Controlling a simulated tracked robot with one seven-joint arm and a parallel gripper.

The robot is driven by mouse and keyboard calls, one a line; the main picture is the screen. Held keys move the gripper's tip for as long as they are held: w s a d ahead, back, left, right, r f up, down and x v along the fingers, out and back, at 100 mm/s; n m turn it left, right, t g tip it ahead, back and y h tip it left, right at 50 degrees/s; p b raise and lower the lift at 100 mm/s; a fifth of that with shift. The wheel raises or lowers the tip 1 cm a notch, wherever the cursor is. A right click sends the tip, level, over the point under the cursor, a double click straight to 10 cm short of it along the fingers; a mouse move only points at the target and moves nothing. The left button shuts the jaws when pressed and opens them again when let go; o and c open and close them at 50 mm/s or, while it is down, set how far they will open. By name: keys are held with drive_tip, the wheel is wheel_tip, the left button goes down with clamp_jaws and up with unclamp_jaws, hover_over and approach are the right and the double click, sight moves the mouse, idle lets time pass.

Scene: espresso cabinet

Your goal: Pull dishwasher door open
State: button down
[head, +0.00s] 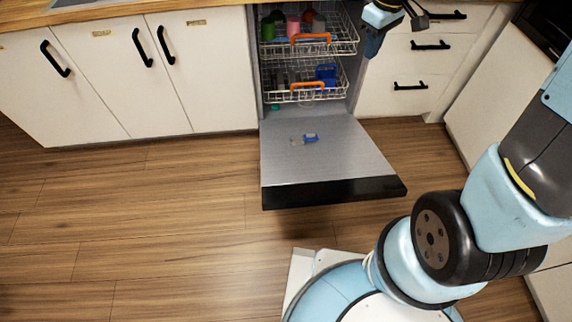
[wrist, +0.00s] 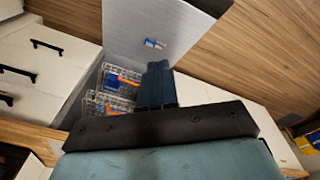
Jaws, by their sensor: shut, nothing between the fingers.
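The dishwasher door (head: 325,160) is folded down, its grey inner face up and its dark front edge (head: 335,191) out over the floor. It also shows in the wrist view (wrist: 165,30). A small blue and grey piece (head: 305,139) sits on the door's inner face. Racks with orange handles, an upper one (head: 310,38) and a lower one (head: 308,86), are inside the open dishwasher. My gripper (head: 371,45) is at the top of the head view, right of the opening, clear of the door. In the wrist view my gripper (wrist: 156,75) is shut and empty.
Cabinets with black handles (head: 90,75) stand left of the dishwasher, and drawers (head: 410,70) stand to its right. A wooden counter runs above. The wooden floor (head: 150,220) left of the door is clear. My base is close in front of the door.

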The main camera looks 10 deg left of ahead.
drive_tip(key=w+a+f+n+g, duration=0.2)
drive_tip(key=a+f+n, duration=0.1)
drive_tip(key=a+f, duration=0.55)
drive_tip(key=n+g+h, duration=0.2)
drive_tip(key=n+g, duration=0.1)
drive_tip(key=n, duration=0.5)
approach(289, 201)
drive_tip(key=x, duration=0.7)
